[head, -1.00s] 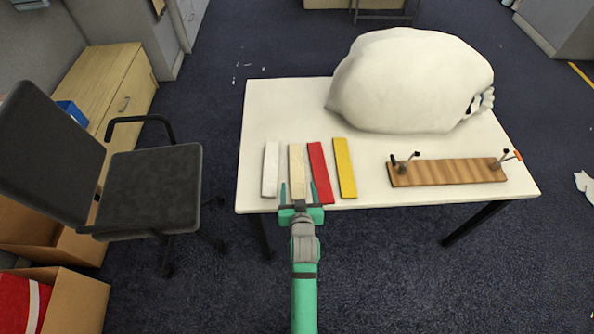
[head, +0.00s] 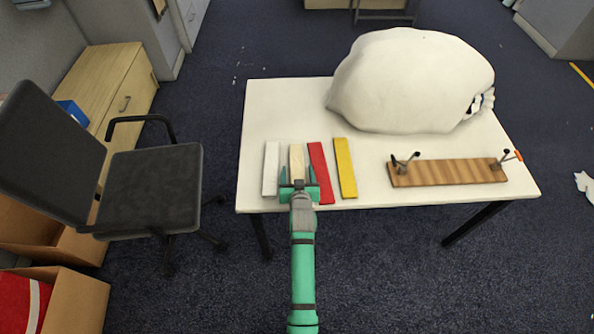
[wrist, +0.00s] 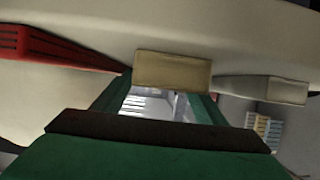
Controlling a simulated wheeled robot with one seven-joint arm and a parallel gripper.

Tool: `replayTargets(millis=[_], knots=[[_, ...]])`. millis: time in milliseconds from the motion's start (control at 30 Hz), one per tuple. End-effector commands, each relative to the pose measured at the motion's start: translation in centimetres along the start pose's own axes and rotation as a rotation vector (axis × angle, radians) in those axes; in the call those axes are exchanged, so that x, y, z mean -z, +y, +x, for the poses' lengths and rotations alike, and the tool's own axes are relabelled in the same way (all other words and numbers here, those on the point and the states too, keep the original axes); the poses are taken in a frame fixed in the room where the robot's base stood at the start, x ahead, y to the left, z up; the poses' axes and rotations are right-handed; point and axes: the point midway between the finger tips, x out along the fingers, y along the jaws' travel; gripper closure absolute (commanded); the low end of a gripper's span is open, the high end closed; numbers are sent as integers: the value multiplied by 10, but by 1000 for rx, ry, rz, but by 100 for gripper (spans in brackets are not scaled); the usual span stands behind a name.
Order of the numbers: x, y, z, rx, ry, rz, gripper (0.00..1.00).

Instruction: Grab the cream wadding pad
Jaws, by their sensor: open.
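The cream wadding pad (head: 296,157) lies on the white table, between a white pad (head: 271,168) and a red pad (head: 320,172). My gripper (head: 298,174) is at the table's front edge, over the near part of the cream pad, and hides that part. Its green fingers are apart, one to each side of the cream pad in the head view. In the wrist view the end of the cream pad (wrist: 172,70) shows just beyond the open fingers (wrist: 168,90). I cannot tell whether the fingers touch it.
A yellow pad (head: 345,168) lies right of the red one. A wooden board with clamps (head: 447,173) is at the table's right front, and a big white stuffed bundle (head: 410,82) behind it. A black chair (head: 152,190) stands left of the table (head: 285,105). The table's back left is clear.

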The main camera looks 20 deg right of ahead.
Motion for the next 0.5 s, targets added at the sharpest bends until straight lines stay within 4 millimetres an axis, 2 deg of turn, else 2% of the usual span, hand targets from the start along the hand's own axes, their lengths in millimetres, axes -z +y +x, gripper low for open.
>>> replayTargets(millis=[133,167,300,333,500], knots=[[0,0,0,0,0,0,34],[0,0,0,0,0,0,39],[0,-1,0,2,0,-1,73],[0,-1,0,2,0,-1,78],[0,-1,0,1,0,0,78]])
